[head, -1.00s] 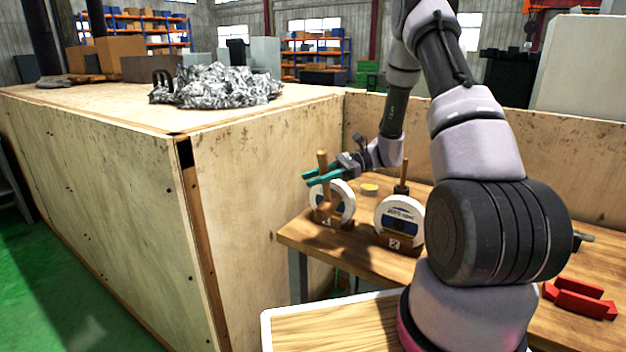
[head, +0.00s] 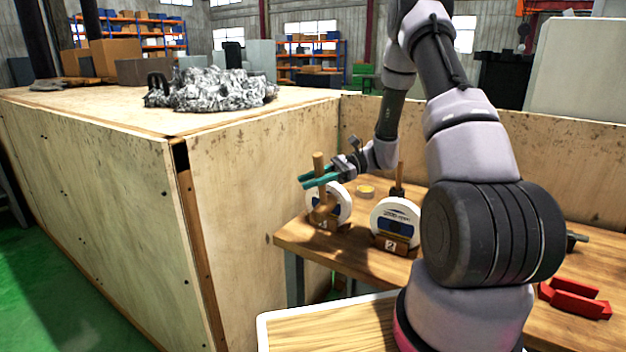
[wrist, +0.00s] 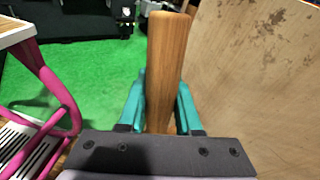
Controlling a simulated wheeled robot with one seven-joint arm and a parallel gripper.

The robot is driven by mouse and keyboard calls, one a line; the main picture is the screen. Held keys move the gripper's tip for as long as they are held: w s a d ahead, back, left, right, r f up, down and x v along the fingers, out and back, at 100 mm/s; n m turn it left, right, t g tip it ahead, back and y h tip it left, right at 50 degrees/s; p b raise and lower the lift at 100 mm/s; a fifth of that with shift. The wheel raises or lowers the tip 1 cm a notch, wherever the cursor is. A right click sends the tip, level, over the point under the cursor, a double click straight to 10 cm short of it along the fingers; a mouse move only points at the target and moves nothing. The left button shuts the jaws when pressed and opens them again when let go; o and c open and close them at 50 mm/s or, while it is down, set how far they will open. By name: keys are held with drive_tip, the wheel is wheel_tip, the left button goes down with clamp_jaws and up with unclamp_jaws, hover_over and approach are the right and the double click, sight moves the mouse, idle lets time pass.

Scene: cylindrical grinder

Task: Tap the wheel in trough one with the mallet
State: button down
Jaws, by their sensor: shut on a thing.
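My gripper (head: 318,179) is shut on the upright handle of the wooden mallet (head: 319,163). The handle (wrist: 166,70) stands between the teal fingers (wrist: 160,105) in the wrist view. The mallet's lower end hangs in front of the white wheel (head: 344,203) in trough one (head: 324,225), hiding part of it. I cannot tell whether the mallet touches the wheel. A second white wheel (head: 396,212) with a dark blue label stands upright in trough two (head: 389,244), to the right.
The troughs stand on a wooden table (head: 300,240) beside a tall plywood crate wall (head: 255,190). Red blocks (head: 576,298) lie at right. The table's front edge is clear.

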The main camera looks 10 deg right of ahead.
drive_tip(key=shift+s+a, duration=1.9)
drive_tip(key=shift+s, duration=0.05)
